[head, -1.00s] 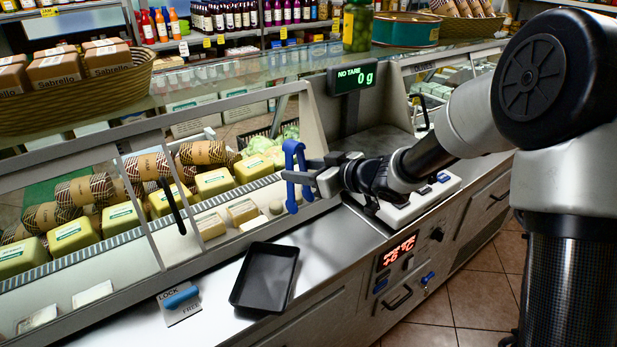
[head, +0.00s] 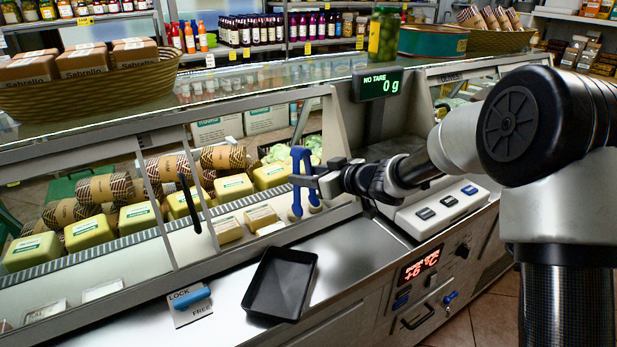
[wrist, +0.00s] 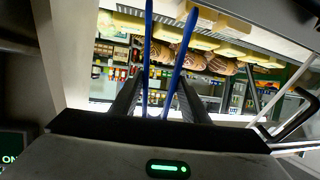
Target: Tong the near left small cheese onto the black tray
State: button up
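My gripper (head: 322,181) is shut on blue tongs (head: 297,182) and holds them upright at the right end of the cheese case. The two blue tong arms (wrist: 149,50) stand slightly apart between my fingers in the wrist view. Small pale yellow cheese blocks lie in the case left of the tongs, one at left (head: 228,230) and one to its right (head: 260,217). The tong tips are apart from these blocks. I cannot tell which one is the near left small cheese. The empty black tray (head: 281,284) lies on the steel counter, below and left of my gripper.
Larger yellow cheeses (head: 89,232) and patterned rolls stand behind the small blocks. Glass and a dark handle (head: 188,203) front the case. A lock sign (head: 190,304) lies left of the tray. The scale display (head: 377,84) reads 0 g.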

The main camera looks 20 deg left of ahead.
jog(key=shift+f+b, duration=2.65)
jog(key=shift+f, duration=1)
jog(key=c, duration=0.6)
jog(key=shift+c, duration=0.2)
jog(key=shift+r, duration=0.15)
